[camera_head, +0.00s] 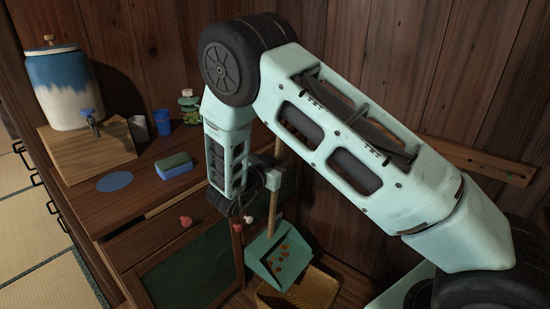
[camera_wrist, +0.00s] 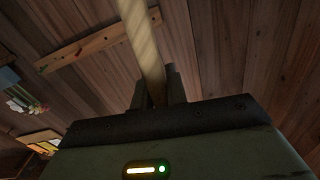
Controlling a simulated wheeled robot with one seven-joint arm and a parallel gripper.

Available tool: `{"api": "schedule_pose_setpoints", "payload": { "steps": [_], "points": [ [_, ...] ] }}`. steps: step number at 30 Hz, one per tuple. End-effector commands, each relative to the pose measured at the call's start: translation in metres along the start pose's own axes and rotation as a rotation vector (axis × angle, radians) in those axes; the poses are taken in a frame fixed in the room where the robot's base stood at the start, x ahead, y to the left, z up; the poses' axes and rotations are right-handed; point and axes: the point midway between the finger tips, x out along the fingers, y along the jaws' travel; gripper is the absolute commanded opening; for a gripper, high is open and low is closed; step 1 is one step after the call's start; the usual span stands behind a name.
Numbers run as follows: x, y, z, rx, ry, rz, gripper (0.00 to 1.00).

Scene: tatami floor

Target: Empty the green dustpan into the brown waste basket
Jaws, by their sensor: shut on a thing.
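The green dustpan (camera_head: 257,249) hangs in the lower middle of the head view, with several small orange-red bits lying in it. Its long wooden handle (camera_head: 273,212) rises to my gripper (camera_head: 268,174), which is shut on it. In the wrist view the pale handle (camera_wrist: 140,40) stands between the dark fingers of my gripper (camera_wrist: 158,90). The brown waste basket (camera_head: 315,290) is woven and stands below and partly behind the dustpan at the picture's bottom edge. The dustpan hides part of it, and I cannot tell whether they touch.
A wooden cabinet (camera_head: 140,195) stands to the left, with a blue-and-white water jar (camera_head: 62,90), a blue cup (camera_head: 161,122) and a green-and-blue sponge (camera_head: 174,166) on top. Red knobs (camera_head: 186,221) stick out from its front. A plank wall (camera_head: 345,40) with a wooden rail (camera_head: 480,160) closes the back.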

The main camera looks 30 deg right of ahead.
Motion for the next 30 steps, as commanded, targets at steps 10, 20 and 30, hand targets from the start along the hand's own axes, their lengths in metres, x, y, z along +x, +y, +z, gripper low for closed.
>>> {"api": "schedule_pose_setpoints", "payload": {
  "steps": [10,20,30],
  "points": [
    [0.0,0.033,-0.001,0.075,0.002,-0.001,0.0],
    [0.0,0.063,-0.002,0.147,0.001,0.0,0.0],
    [0.0,0.084,-0.004,0.196,0.001,-0.001,0.0]
  ]
}}
